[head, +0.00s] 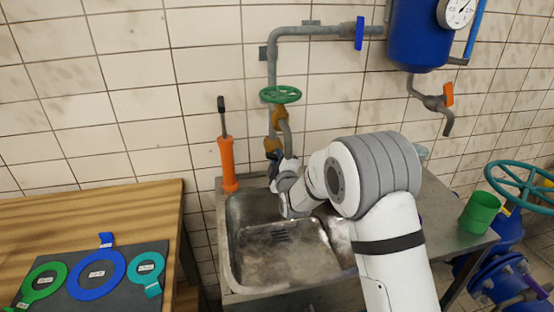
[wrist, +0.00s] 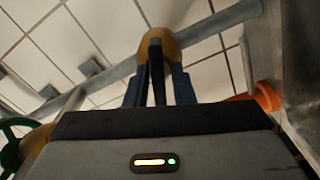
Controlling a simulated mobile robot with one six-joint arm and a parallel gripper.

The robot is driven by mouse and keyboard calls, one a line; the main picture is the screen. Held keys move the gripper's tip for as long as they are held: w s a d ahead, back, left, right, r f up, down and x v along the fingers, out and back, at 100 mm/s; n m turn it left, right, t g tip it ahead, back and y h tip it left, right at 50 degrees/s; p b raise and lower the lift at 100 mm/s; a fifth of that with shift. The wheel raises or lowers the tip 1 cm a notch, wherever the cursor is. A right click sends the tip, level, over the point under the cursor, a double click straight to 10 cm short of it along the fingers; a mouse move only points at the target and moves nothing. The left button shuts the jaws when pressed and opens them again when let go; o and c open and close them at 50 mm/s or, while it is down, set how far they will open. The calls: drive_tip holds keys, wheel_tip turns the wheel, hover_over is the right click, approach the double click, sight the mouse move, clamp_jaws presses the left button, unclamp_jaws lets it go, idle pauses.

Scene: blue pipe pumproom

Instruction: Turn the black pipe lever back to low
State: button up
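The black pipe lever (wrist: 156,68) points toward my wrist camera from a brass-coloured fitting (wrist: 160,43) on a grey pipe. My gripper (wrist: 160,82) has its two dark blue fingers on either side of the lever. The fingers are close to the lever, but whether they press on it is not clear. In the head view my gripper (head: 274,156) is at the lower brass fitting (head: 272,144), above the sink's back edge. The lever is hard to make out there. No low marking is legible.
A green handwheel (head: 281,95) sits on the pipe just above. An orange-handled tool (head: 228,164) stands left of the sink (head: 262,257). A blue tank (head: 419,38) hangs upper right. A green cup (head: 480,213) is on the counter's right. A wooden table (head: 100,208) holds coloured rings.

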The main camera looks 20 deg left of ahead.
clamp_jaws()
drive_tip(key=shift+a, duration=0.25)
drive_tip(key=shift+d, duration=0.15)
drive_tip(key=shift+f+m+b, duration=0.25)
drive_tip(key=shift+m+b, duration=0.15)
drive_tip(key=shift+b, duration=0.6)
drive_tip(key=m+b, duration=0.2)
drive_tip(key=b, duration=0.1)
drive_tip(key=m+b, duration=0.1)
drive_tip(key=b, duration=0.3)
drive_tip(key=shift+d+f+m, duration=0.1)
drive_tip(key=shift+f+m, duration=0.2)
drive_tip(key=shift+m, duration=0.1)
drive_tip(key=m+b, duration=0.4)
drive_tip(key=b, duration=0.2)
drive_tip(key=shift+m+b, duration=1)
drive_tip(key=shift+b, duration=0.05)
drive_tip(key=shift+r+m, duration=0.25)
drive_tip(key=shift+m, duration=0.15)
